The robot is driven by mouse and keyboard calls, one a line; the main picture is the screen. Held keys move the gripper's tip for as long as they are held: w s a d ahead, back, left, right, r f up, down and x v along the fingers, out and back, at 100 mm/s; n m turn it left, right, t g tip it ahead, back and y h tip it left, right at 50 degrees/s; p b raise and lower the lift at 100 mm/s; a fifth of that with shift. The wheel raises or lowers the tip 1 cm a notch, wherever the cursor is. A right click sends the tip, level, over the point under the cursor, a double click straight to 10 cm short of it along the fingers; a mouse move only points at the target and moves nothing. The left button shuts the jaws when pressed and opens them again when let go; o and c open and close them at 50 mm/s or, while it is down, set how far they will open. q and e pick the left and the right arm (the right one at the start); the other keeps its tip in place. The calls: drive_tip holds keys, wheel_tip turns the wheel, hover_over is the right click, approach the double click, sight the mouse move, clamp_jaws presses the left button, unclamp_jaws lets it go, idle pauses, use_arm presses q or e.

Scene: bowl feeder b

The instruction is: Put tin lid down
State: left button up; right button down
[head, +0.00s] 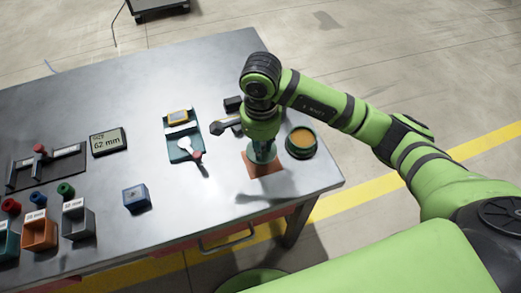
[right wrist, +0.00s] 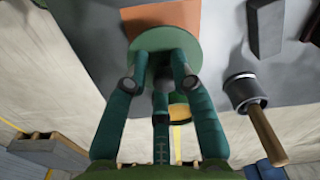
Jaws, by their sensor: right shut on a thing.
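My right gripper (head: 262,145) points down over the right part of the table and is shut on the tin lid. The lid is a flat green disc; in the right wrist view the lid (right wrist: 165,42) sits at the fingertips of the gripper (right wrist: 159,82). It is above or at a small orange-brown mat (head: 265,170), and I cannot tell if it touches. The mat (right wrist: 160,17) also shows past the lid. The open green tin (head: 301,142), with orange-brown contents, stands just right of the gripper. My left gripper is not in view.
A teal tray (head: 183,151) with small tools lies left of the gripper. A dark-headed tool with a wooden handle (right wrist: 266,133) and dark blocks (head: 233,104) are close by. A display (head: 108,141), a blue box (head: 136,197) and coloured bins stand further left. The table's front edge is near.

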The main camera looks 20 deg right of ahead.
wheel_tip(320, 180, down, 3)
drive_tip(key=shift+f+p, duration=0.2)
drive_tip(key=shift+p, duration=0.4)
drive_tip(key=shift+f, duration=0.35)
drive_tip(key=shift+f, duration=0.15)
drive_tip(key=c, duration=1)
unclamp_jaws()
drive_tip(key=shift+c, duration=0.2)
